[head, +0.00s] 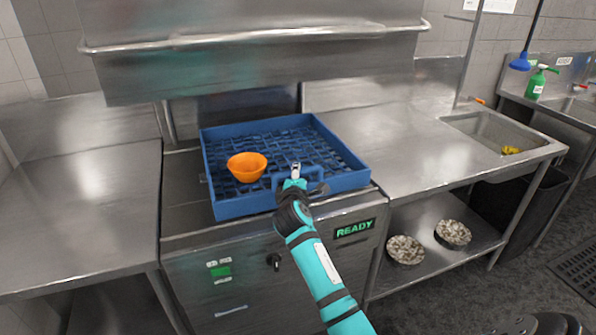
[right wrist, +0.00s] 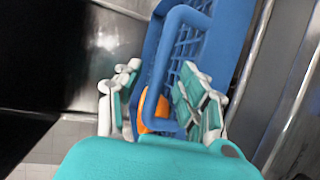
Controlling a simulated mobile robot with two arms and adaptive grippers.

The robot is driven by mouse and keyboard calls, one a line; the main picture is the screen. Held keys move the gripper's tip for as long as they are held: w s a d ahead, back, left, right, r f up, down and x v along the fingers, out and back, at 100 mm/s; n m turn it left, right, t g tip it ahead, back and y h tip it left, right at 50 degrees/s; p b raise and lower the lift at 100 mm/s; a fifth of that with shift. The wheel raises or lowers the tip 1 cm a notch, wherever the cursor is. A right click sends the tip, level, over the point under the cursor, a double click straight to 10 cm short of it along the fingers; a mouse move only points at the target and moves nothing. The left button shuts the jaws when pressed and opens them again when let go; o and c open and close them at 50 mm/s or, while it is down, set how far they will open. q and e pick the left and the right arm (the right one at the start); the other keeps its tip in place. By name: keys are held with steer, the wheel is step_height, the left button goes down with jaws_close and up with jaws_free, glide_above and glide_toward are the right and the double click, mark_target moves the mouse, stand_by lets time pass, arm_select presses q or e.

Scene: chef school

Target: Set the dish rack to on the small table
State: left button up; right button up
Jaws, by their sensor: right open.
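The blue dish rack (head: 230,207) sits in the open dishwasher, under its raised hood, in the head view. An orange bowl (head: 247,167) stands inside the rack at its left front. My right gripper (head: 296,172) is at the rack's front handle, its fingers open. In the right wrist view the open fingers of the right gripper (right wrist: 160,95) lie on either side of the blue handle (right wrist: 152,75), with the bowl (right wrist: 158,112) showing behind it. I cannot tell whether the fingers touch the handle. My left gripper is not in view.
Steel counters flank the dishwasher on the left (head: 80,195) and right (head: 400,140), both mostly bare. A sink (head: 490,133) is at the far right. Two speckled round things (head: 405,250) lie on the shelf below the right counter. The raised hood (head: 250,60) hangs over the rack.

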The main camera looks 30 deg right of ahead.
steer(key=shift+x, duration=1.7)
jaws_close()
